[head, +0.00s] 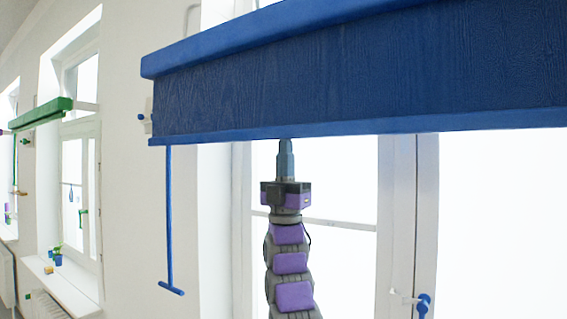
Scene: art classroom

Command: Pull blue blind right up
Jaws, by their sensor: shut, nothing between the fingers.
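The blue blind (350,68) hangs across the top of the near window, rolled mostly up, with its bottom bar (380,127) level. A blue pull rod (169,220) with a short cross handle hangs from its left end. My arm reaches straight up in front of the window. My gripper (285,146) is shut and points upward at the blind's bottom bar. Its tip meets the bar's lower edge in the picture; I cannot tell whether it touches the bar or lies partly behind it.
A blue window handle (424,302) is at the lower right on the white frame. A green blind (40,113) hangs at a farther window on the left. Small pots (57,259) stand on that window's sill, above a radiator (45,306). White wall lies between the windows.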

